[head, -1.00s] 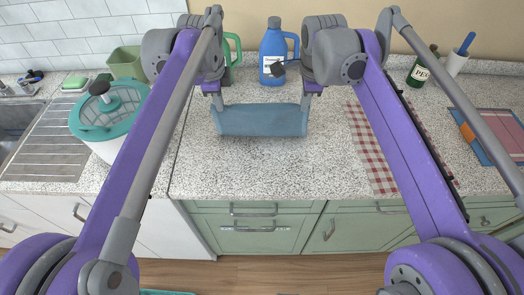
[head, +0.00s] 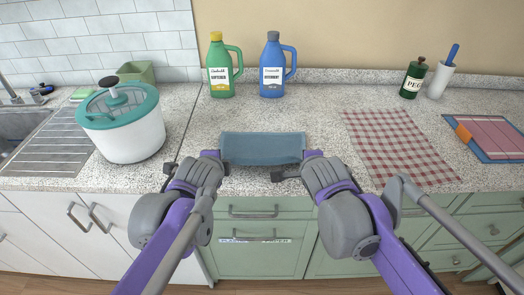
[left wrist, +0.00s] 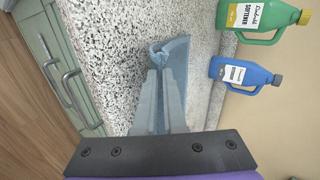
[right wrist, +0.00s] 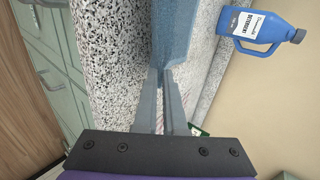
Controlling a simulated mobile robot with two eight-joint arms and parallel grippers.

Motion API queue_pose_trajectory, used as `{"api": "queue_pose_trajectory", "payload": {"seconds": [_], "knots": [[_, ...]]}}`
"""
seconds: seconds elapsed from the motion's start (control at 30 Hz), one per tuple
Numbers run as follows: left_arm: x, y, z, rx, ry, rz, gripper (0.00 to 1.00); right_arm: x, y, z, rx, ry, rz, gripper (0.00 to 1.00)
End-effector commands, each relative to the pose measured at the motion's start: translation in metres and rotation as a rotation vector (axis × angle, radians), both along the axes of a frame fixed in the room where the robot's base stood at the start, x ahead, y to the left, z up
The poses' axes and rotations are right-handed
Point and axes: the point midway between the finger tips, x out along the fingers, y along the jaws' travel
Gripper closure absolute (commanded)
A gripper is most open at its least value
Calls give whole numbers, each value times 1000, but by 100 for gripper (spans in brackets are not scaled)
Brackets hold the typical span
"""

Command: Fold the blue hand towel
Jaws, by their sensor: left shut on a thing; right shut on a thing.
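The blue hand towel (head: 262,149) is stretched between my two grippers near the counter's front edge. It shows as a narrow band with a straight upper edge. My left gripper (head: 223,160) is shut on its left end. In the left wrist view the towel (left wrist: 175,75) is pinched between the fingertips, with a rolled, bunched edge. My right gripper (head: 303,160) is shut on its right end. In the right wrist view the towel (right wrist: 174,35) runs away from the fingertips. Whether its lower side touches the counter cannot be told.
A green softener bottle (head: 221,75) and a blue detergent bottle (head: 272,75) stand behind the towel. A teal-lidded white spinner (head: 128,135) stands left, by the sink drainer. A checked cloth (head: 400,145) lies right. The counter (head: 265,115) between towel and bottles is clear.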

Motion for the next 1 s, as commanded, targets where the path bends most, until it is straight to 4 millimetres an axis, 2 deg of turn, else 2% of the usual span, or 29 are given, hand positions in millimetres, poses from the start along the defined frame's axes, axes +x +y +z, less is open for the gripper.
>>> {"api": "queue_pose_trajectory", "payload": {"seconds": [0.37, 0.4, 0.63, 0.87, 1.0], "knots": [[-1, 0, -3, -2, -27, -1, 100, -1, 0, -3, 0, -27, 2, 100], [-1, 0, -3, -2, -27, -1, 87, -1, 0, -3, 0, -27, 2, 87], [-1, 0, -3, -2, -26, 0, 46, -1, 0, -3, 0, -26, 2, 46], [-1, 0, -3, -2, -26, 0, 45, -1, 0, -3, 0, -26, 2, 45], [-5, -1, 7, -2, -26, -1, 45, -5, 1, 7, 0, -26, 3, 45]]}}
